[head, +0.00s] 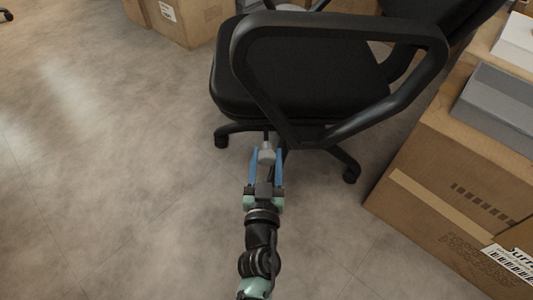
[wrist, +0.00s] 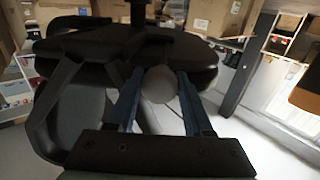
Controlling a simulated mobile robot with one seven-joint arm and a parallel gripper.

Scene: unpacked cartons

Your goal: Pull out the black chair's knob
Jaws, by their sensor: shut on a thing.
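The black chair (head: 315,85) stands at the upper middle of the head view, its near armrest crossing in front of the seat. A light grey knob (head: 266,156) sits at the near side of the chair, below the seat edge. My gripper (head: 267,152) reaches it from the front, its two blue fingers on either side of the knob and shut on it. In the wrist view, the round knob (wrist: 158,86) shows between the blue fingers, with the dark chair seat (wrist: 110,50) behind it. The knob's rod is mostly hidden.
Large cardboard boxes (head: 430,190) stand close on the right, with a grey box (head: 500,105) on top. More cartons (head: 185,22) stand at the back. The chair's wheeled feet (head: 222,138) spread below the seat. The floor (head: 100,170) on the left is clear.

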